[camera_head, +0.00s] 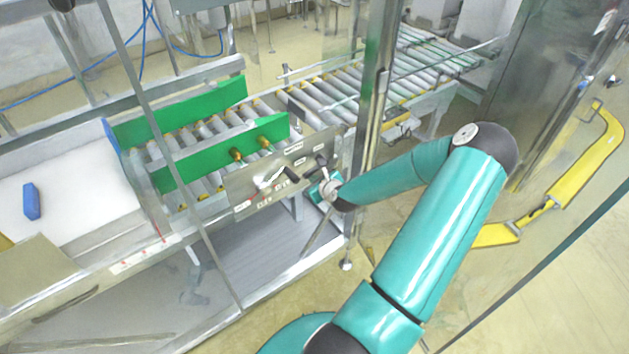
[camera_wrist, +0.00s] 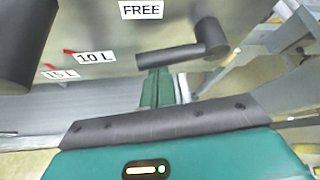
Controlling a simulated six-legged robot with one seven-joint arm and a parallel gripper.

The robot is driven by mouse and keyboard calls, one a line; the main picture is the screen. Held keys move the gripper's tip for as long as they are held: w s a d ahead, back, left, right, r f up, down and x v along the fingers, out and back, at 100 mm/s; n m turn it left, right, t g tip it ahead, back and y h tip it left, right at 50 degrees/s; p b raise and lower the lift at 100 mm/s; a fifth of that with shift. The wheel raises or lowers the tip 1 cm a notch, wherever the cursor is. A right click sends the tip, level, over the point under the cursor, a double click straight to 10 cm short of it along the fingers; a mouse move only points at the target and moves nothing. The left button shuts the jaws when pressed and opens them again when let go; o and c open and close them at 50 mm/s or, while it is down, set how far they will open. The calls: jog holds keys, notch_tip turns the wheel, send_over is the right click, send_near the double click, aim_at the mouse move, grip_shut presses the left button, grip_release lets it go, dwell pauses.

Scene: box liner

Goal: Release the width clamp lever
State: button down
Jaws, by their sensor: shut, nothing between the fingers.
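A dark grey lever (camera_wrist: 183,53) sits on the metal panel just under a white "FREE" label (camera_wrist: 141,10) in the wrist view. It has a thick round end at its right and a bar reaching left and slightly down. In the head view the panel (camera_head: 240,183) is on the conveyor's near side, with dark handles on it. My gripper (camera_head: 316,189) is at the panel's right lower part, close to the lever. In the wrist view its shut, narrow fingers (camera_wrist: 160,88) point toward the lever's underside; I cannot tell whether they touch it.
Another dark cylindrical handle (camera_wrist: 22,45) is at the wrist view's left, near labels "10 L" (camera_wrist: 95,57) and "15 L" (camera_wrist: 60,74). Green side guides (camera_head: 225,155) flank the roller conveyor (camera_head: 340,90). A metal post (camera_head: 372,110) stands close to my forearm. A blue object (camera_head: 31,201) lies at left.

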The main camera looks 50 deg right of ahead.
dwell(0.4)
jog(key=v, duration=1.4)
jog(key=shift+w, duration=0.1)
